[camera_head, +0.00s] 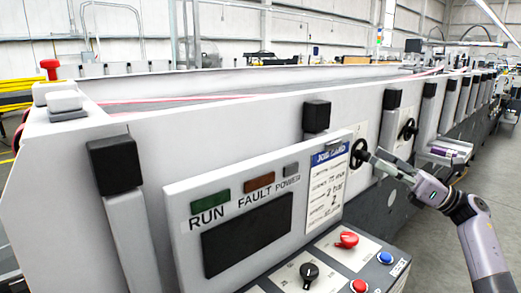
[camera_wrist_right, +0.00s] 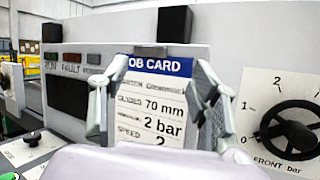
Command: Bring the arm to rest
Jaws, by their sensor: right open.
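My right gripper (camera_head: 384,163) reaches in from the right of the head view, in front of the machine's side panel. In the right wrist view its two fingers stand wide apart, and the open gripper (camera_wrist_right: 156,82) has nothing between the fingertips. The job card (camera_wrist_right: 155,100) shows behind and between the fingers; it also shows in the head view (camera_head: 328,185). I cannot tell how far the fingertips are from the panel. My left gripper is not in view.
A black handwheel (camera_head: 358,153) overlaps the fingertips in the head view. A front pressure dial with a black knob (camera_wrist_right: 290,130) is right of the gripper in the wrist view. Floor is clear at right.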

